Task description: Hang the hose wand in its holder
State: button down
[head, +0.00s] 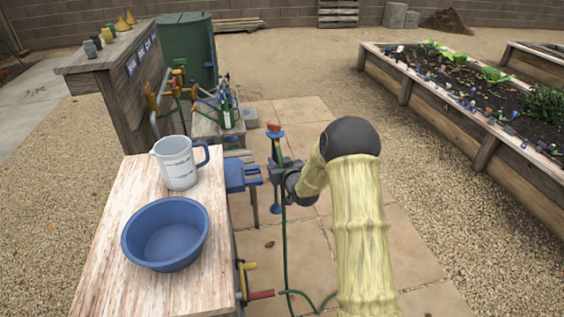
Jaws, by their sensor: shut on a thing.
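My gripper (276,172) is shut around the middle of the wand, with the fingers partly hidden by the wand.
A blue basin (166,234) and a measuring jug (180,162) stand on the wooden table (112,215). Tools and bottles crowd a bench behind. A raised bed (485,150) stands at right.

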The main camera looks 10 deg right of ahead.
jog(key=shift+a+b, duration=1.15)
jog(key=shift+a, duration=3)
jog(key=shift+s+b, duration=0.1)
jog(key=shift+b, duration=0.35)
jog(key=shift+f+b, duration=0.8)
jog(key=c, duration=1.1)
grip_release()
jog(key=shift+f, duration=0.1)
jog(key=shift+s, duration=0.1)
jog(key=v, duration=1.7)
jog(key=shift+d, duration=0.15)
